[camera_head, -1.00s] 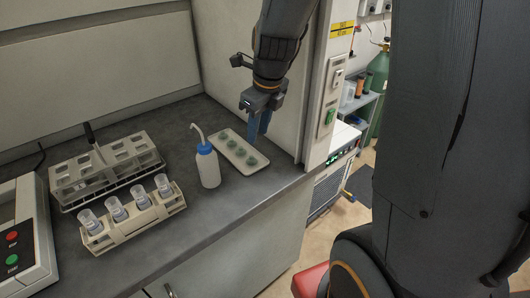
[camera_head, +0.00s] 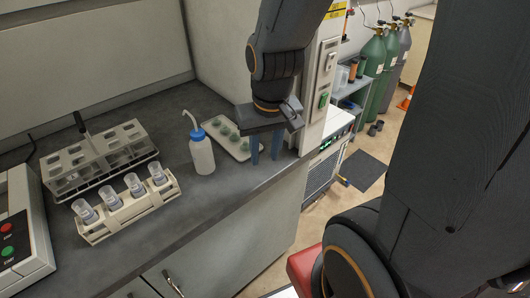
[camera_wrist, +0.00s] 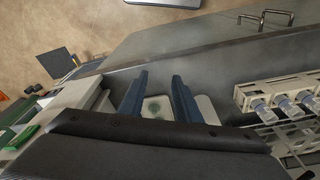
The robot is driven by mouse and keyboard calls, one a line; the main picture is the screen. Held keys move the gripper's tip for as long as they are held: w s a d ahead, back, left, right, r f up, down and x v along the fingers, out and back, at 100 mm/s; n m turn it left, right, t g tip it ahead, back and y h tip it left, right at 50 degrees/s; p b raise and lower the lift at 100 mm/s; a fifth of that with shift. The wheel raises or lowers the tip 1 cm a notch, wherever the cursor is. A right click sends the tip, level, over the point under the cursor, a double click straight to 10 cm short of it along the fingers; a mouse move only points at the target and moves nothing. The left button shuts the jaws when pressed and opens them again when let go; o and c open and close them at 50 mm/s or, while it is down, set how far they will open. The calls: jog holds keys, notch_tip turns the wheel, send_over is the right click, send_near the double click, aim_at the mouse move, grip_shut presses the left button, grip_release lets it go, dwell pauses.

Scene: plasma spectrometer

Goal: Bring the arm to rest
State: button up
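My gripper (camera_head: 266,152) hangs above the bench near its right front edge, at the near end of the white tray (camera_head: 240,150) with round green wells. Its two blue fingers point down, with a gap and nothing held between them. In the wrist view the open fingers (camera_wrist: 160,92) stand apart, and part of the tray (camera_wrist: 205,106) shows between and beside them. From the head view my gripper hides the right end of the tray. A white wash bottle with a blue cap (camera_head: 202,155) stands upright to the left of my gripper.
A rack with several vials (camera_head: 128,212) and a larger rack (camera_head: 98,160) stand left on the bench (camera_head: 195,207). An instrument with red and green buttons (camera_head: 22,225) is at far left. A wall post with switches (camera_head: 325,80) stands close right of my gripper. Gas cylinders stand behind.

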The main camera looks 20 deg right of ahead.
jog(key=shift+s+n, duration=0.15)
jog(key=shift+n, duration=0.25)
jog(key=shift+f, duration=0.1)
notch_tip(320, 180, down, 3)
jog(key=shift+r+b, duration=0.1)
jog(key=shift+b, duration=1.15)
jog(key=shift+a, duration=0.15)
